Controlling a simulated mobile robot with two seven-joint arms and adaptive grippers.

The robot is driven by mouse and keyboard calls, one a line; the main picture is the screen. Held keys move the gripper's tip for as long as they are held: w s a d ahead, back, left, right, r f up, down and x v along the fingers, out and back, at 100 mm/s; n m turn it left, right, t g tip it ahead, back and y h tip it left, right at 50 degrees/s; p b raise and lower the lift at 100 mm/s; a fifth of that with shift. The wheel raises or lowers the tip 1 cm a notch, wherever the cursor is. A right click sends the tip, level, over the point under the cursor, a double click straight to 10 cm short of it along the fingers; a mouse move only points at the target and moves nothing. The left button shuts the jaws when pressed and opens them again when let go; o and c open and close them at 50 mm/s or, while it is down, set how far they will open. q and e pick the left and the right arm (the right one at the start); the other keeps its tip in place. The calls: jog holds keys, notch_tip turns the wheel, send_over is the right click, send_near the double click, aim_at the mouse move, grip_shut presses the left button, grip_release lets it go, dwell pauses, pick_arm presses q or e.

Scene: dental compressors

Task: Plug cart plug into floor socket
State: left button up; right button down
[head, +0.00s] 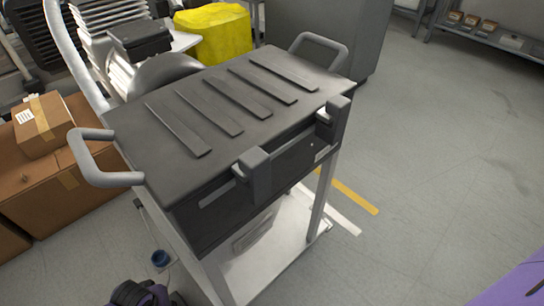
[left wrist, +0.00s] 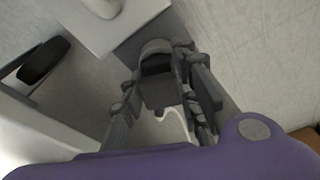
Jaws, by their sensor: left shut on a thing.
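The cart (head: 235,115) stands in the middle of the head view, with a dark ribbed case on top and a light lower shelf (head: 290,245). My left gripper (head: 145,298) is low at the bottom edge of the head view, beside the cart's near left leg. In the left wrist view, the left gripper (left wrist: 165,95) is shut on a dark grey block, apparently the cart plug (left wrist: 158,92), with a pale cord looping below it. A small blue round thing (head: 160,258) lies on the floor left of the cart; I cannot tell whether it is the floor socket. My right gripper is out of view.
Cardboard boxes (head: 45,165) stand left of the cart. A yellow bundle (head: 213,33) and a grey cabinet (head: 330,30) are behind it. A shelf (head: 490,37) stands at the far right. The floor (head: 440,150) right of the cart is open, with yellow and white strips.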

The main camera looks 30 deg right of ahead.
pick_arm(q)
jog(key=shift+f, duration=0.15)
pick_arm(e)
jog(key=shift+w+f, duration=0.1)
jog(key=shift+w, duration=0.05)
pick_arm(q)
jog(key=o, duration=0.9)
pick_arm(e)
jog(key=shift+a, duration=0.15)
